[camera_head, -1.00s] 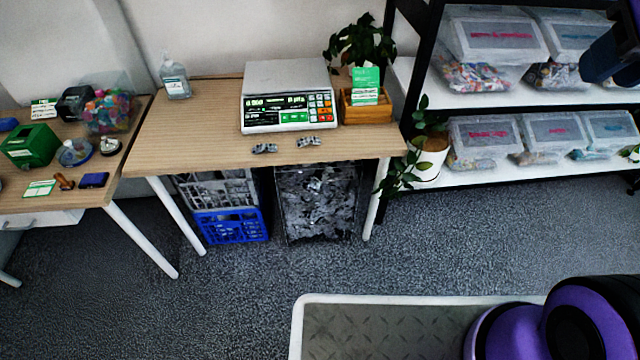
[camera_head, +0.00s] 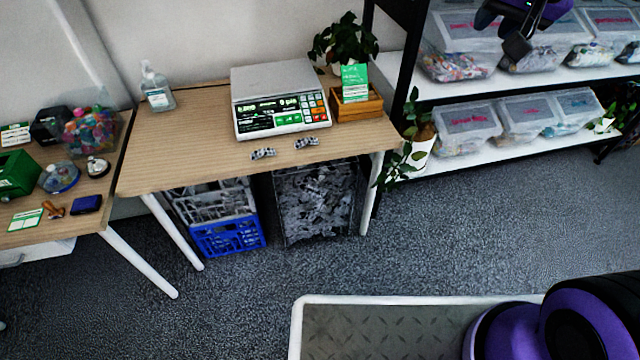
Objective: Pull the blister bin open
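A dark-framed bin (camera_head: 318,218) stands on the floor under the right part of the wooden table (camera_head: 190,140). It is full of silvery, crumpled-looking pieces and looks like the blister bin; no label on it is readable. Two small silvery blister packs (camera_head: 263,153) (camera_head: 306,142) lie on the table edge above it. My gripper (camera_head: 517,46) is at the top right, in front of the upper shelf, well apart from the bin. It is dark and small, and its finger opening is not clear.
A blue crate (camera_head: 228,238) stands left of the bin. A scale (camera_head: 280,84) and a wooden box (camera_head: 357,107) are on the table. A plant pot (camera_head: 419,153) and clear lidded boxes (camera_head: 467,128) fill the shelf at right. The floor before the bin is clear.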

